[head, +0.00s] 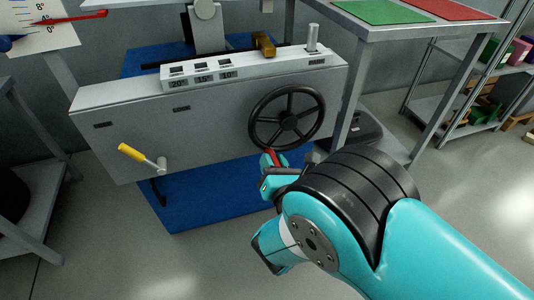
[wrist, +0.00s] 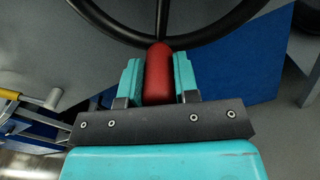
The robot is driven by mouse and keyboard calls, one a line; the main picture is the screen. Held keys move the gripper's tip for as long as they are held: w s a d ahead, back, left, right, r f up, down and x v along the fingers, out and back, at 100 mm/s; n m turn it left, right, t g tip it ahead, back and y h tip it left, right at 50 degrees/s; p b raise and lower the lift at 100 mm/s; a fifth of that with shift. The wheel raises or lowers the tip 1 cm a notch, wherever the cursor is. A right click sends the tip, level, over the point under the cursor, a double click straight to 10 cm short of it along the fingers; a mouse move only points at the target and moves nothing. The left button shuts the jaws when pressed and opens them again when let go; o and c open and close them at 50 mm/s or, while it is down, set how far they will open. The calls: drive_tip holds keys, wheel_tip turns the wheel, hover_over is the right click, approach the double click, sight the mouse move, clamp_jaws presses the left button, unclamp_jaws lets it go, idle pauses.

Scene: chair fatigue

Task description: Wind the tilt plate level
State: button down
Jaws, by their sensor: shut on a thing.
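A black handwheel (head: 287,118) with spokes is mounted on the front of a grey machine panel (head: 215,125). A red handle (wrist: 158,72) sticks out from the lower part of the wheel's rim. My gripper (head: 273,160) is shut around this handle, with one teal finger on each side in the wrist view (wrist: 158,82). A gauge (head: 45,27) at the top left has a red pointer (head: 75,18) near the 4° mark. I cannot tell for certain which part is the tilt plate.
A yellow-handled crank (head: 138,156) sits left on the panel. A table (head: 372,32) with green and red mats stands at upper right. Shelves stand farther right. The floor at lower left is clear.

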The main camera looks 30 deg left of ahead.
sight(288, 150)
drive_tip(key=shift+w+d+f+n+p, duration=0.3)
drive_tip(key=shift+w+d+n, duration=0.4)
drive_tip(key=shift+n, duration=0.55)
drive_tip(key=shift+w+d+f+n+p, duration=0.3)
drive_tip(key=shift+w+d+n, duration=0.4)
drive_tip(key=shift+n, duration=0.5)
drive_tip(key=shift+w+d+f+n+p, duration=0.3)
drive_tip(key=shift+w+d+n, duration=0.35)
drive_tip(key=shift+n, duration=0.6)
drive_tip(key=shift+w, duration=0.15)
drive_tip(key=c, duration=0.9)
unclamp_jaws()
drive_tip(key=shift+o, duration=0.2)
drive_tip(key=shift+a, duration=0.1)
